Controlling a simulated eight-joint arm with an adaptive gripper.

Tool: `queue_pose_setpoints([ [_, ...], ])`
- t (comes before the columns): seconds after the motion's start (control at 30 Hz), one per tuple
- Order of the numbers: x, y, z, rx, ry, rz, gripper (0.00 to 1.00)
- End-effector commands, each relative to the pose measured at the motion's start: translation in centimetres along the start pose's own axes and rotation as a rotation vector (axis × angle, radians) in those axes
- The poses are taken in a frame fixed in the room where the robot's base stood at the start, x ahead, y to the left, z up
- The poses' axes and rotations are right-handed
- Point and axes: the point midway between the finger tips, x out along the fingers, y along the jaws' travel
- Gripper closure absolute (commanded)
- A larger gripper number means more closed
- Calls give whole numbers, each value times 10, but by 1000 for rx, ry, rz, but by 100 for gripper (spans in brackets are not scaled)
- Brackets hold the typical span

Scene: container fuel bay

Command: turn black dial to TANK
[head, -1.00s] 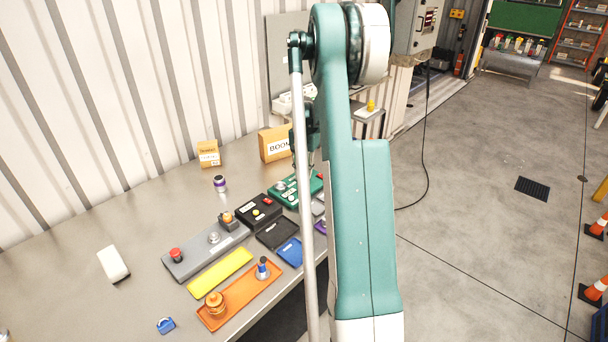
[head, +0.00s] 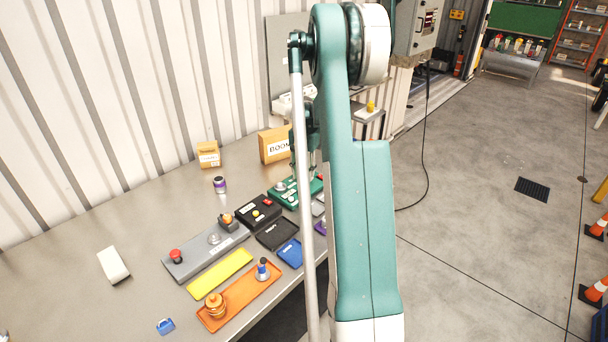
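A green control box (head: 283,201) sits on the metal bench, with small round controls, pale labels and a red part on top. My arm covers part of its right side. I cannot make out a black dial or the word TANK at this size. My gripper (head: 313,171) points down over the right part of the green box, partly hidden behind my arm. Whether it touches a control, and whether its fingers are open or shut, cannot be seen.
A grey panel (head: 190,266), a yellow tray (head: 220,273), an orange tray (head: 240,300) and a cardboard box (head: 273,146) are nearby. The bench's left side is mostly clear.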

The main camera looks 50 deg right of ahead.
Motion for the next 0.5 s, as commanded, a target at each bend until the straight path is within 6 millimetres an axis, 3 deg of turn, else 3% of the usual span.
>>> queue_pose_setpoints([
  [0.27,-26,0,0,0,0,0,68],
  [0.5,-64,0,0,0,0,0,68],
])
